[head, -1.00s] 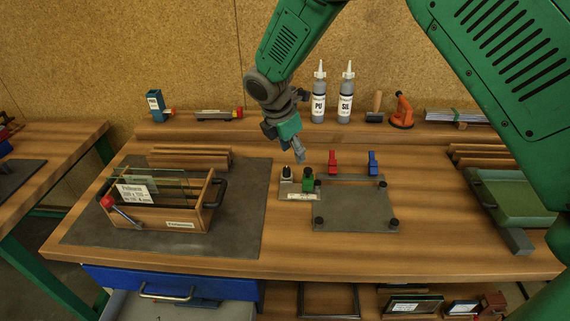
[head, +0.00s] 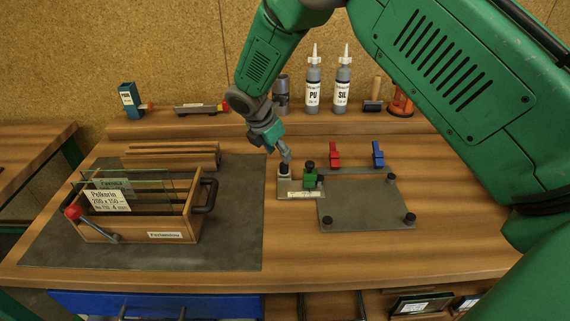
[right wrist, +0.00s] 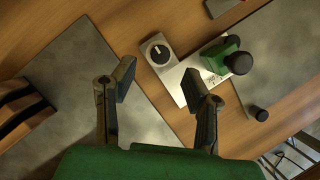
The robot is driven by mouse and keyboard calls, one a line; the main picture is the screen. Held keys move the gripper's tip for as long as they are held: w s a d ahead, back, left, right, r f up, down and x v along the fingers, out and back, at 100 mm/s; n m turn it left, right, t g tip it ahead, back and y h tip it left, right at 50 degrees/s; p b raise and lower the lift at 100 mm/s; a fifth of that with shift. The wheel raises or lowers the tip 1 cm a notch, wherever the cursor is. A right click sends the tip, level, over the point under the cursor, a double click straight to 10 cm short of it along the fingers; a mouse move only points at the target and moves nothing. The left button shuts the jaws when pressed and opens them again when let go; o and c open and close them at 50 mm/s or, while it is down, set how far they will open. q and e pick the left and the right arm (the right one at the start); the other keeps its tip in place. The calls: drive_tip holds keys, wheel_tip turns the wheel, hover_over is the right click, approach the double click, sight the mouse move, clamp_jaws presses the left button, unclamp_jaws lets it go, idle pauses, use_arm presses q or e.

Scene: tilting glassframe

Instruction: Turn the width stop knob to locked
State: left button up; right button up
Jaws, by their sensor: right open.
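The width stop knob (head: 284,170) is a small black knob on a light metal plate (head: 300,195) near the middle of the bench. In the right wrist view the knob (right wrist: 158,50) is round and dark, with a white pointer line on its face. A green block with a black top knob (right wrist: 222,56) stands on the same plate, right of it. My right gripper (head: 286,156) is just above the width stop knob. In the right wrist view its jaws (right wrist: 160,84) are apart and empty, and the knob shows beyond the fingertips. My left gripper is out of view.
A grey plate with black posts (head: 365,205) lies right of the stop. Red (head: 334,155) and blue (head: 378,154) clamps stand behind it. A wooden glass crate (head: 140,230) stands on the dark mat at left. Bottles (head: 313,92) line the back shelf.

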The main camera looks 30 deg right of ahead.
sight(283, 164)
drive_tip(key=f, duration=0.3)
drive_tip(key=shift+w+f, duration=0.2)
drive_tip(key=shift+f, duration=0.1)
drive_tip(key=d+f, duration=0.1)
drive_tip(key=d, duration=0.1)
drive_tip(key=shift+d+f, duration=0.5)
drive_tip(key=shift+d, duration=0.2)
drive_tip(key=shift+a, duration=0.5)
clamp_jaws()
drive_tip(key=shift+w+a+r, duration=0.1)
drive_tip(key=shift+a+r, duration=0.15)
drive_tip(key=shift+a, duration=0.25)
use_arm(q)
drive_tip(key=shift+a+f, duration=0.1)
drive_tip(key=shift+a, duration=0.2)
use_arm(e)
drive_tip(key=shift+d, duration=0.1)
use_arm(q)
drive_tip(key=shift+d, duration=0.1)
use_arm(e)
drive_tip(key=shift+d, duration=0.15)
